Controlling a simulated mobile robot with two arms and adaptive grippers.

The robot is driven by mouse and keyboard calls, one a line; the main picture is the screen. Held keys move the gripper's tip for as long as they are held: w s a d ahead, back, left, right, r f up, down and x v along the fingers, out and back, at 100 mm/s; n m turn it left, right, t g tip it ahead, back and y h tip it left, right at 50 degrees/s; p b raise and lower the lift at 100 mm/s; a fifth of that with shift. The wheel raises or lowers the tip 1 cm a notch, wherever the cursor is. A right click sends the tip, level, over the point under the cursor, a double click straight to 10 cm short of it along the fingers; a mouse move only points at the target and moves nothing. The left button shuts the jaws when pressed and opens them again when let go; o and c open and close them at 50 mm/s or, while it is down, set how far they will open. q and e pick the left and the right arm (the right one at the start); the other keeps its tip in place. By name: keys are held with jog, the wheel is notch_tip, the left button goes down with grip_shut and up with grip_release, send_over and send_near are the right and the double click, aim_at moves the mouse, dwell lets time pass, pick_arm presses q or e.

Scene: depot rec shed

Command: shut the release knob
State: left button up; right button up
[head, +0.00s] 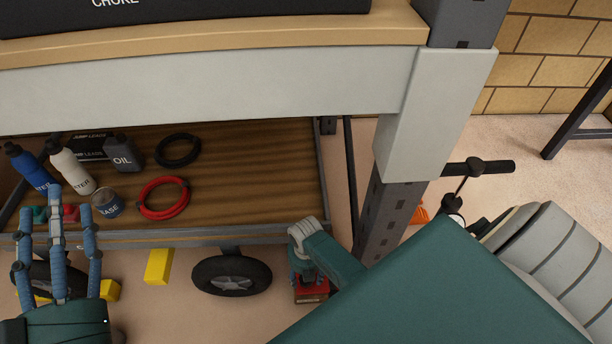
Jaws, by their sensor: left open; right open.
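A small red object (311,291) with a label, possibly a jack, stands on the floor under the front edge of the bench. No release knob can be made out; if it is on this object, my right arm covers it. My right gripper (303,274) is at the end of the teal arm, over the red object. It is mostly hidden by its own wrist, and I cannot tell whether it touches. My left gripper (62,240) is open and empty at the lower left, its blue fingers pointing up in front of the lower shelf, far from the red object.
A wooden lower shelf (250,170) holds bottles, an oil can (122,152), a red cable coil (164,198) and a black coil (178,150). A black wheel (231,275) and yellow block (158,266) are below. A grey bench leg (392,215) stands right of the red object.

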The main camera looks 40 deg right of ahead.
pick_arm(q)
notch_tip(320, 180, up, 6)
jog(key=s+t+h+b, duration=0.1)
jog(key=s+t, duration=0.2)
pick_arm(e)
notch_tip(320, 180, down, 2)
pick_arm(q)
jog(key=shift+w, duration=0.1)
pick_arm(e)
jog(key=c, duration=1.2)
